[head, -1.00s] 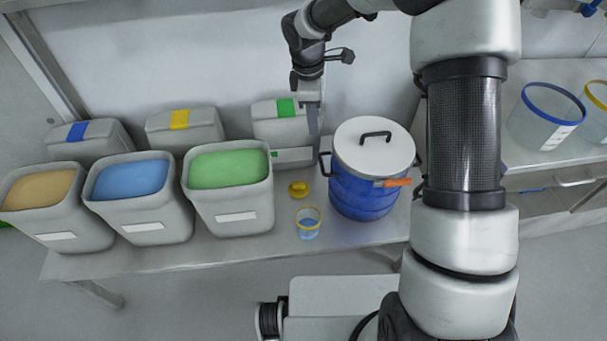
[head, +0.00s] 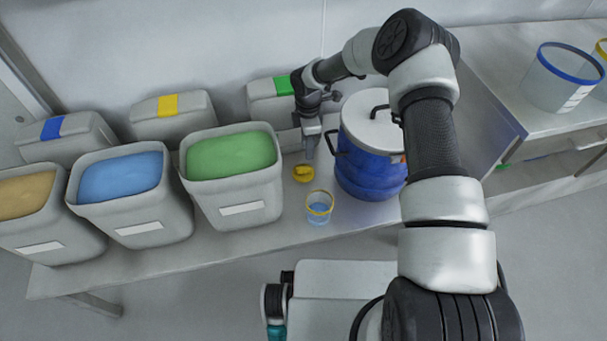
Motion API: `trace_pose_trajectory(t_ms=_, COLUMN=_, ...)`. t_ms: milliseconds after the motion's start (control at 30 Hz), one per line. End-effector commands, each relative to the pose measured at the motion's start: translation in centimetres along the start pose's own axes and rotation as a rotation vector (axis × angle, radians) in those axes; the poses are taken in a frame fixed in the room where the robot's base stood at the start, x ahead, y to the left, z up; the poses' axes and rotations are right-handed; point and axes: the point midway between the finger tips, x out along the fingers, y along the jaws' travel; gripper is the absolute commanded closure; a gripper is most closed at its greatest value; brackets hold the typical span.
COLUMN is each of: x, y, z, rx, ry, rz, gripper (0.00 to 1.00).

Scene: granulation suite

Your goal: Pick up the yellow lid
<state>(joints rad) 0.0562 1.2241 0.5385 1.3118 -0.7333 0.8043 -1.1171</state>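The yellow lid (head: 303,173) is small and round and lies on the metal table between the green-filled bin and the blue drum. My gripper (head: 311,152) points down just above and slightly right of the lid, close to the drum's left side. The lid looks uncovered, and I see no contact between it and the gripper. The fingers are small and seen edge-on, so their opening does not show. A small clear cup with a yellow rim (head: 318,207) stands in front of the lid, near the table's front edge.
The blue drum (head: 368,170) with a white lid stands right of the gripper. The green-filled bin (head: 233,205) stands left, beside blue-filled (head: 131,220) and tan-filled (head: 42,234) bins. Grey lidded containers line the wall. A clear blue-rimmed tub (head: 552,88) stands on the right counter.

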Motion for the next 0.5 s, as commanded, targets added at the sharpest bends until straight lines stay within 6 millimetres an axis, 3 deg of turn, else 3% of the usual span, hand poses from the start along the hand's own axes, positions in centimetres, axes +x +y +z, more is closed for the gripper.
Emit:
trace_pose_trajectory(t_ms=100, x=2.5, y=-0.1, z=0.0, rx=0.0, ry=0.0, rz=-0.002, gripper=0.66)
trace_pose_trajectory(t_ms=500, x=5.5, y=-0.2, z=-0.2, rx=0.001, ry=0.0, rz=-0.001, gripper=0.66)
